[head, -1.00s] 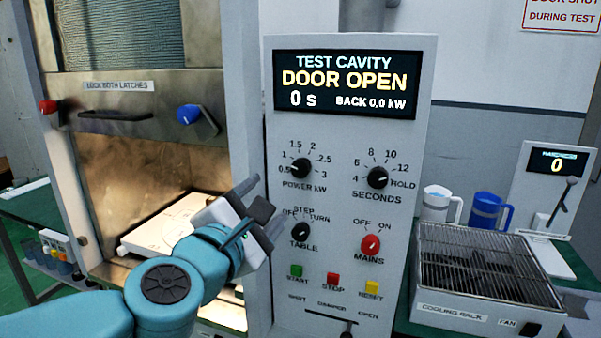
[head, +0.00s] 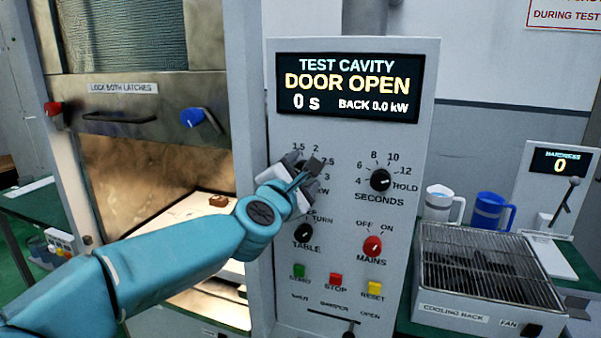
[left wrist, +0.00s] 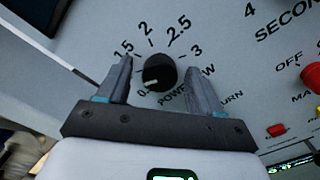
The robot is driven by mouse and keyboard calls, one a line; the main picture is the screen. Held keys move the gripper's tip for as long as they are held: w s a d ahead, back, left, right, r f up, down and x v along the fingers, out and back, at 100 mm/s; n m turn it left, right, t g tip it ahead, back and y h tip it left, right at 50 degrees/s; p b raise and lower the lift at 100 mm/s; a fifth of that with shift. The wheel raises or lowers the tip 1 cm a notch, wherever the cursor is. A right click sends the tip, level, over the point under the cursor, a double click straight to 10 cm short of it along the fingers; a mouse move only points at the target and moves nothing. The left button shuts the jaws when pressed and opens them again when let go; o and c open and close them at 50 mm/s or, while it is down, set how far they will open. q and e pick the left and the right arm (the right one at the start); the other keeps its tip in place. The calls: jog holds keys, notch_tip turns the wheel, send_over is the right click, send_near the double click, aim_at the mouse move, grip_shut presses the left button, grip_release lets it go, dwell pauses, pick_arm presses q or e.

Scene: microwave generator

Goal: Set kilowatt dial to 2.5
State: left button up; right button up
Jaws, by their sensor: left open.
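The kilowatt dial (left wrist: 159,72) is a round black knob with a white pointer on the panel, marked POWER kW. Its pointer faces the low end, near the partly hidden 0.5 mark. The 2.5 mark (left wrist: 179,33) is legible above and right of the knob. My left gripper (head: 297,172) is at the dial in the head view and hides the knob there. In the left wrist view its two fingers are open, one on each side of the knob, with gaps visible. My right gripper is not in view.
The seconds dial (head: 380,180), table dial (head: 304,233) and red mains knob (head: 372,246) are close by on the panel. The display (head: 350,88) reads DOOR OPEN. The cavity is open at left, with a small brown block (head: 219,201) inside. A cooling rack (head: 485,265) stands at right.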

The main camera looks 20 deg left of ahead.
pick_arm(q)
jog(key=c, duration=1.1)
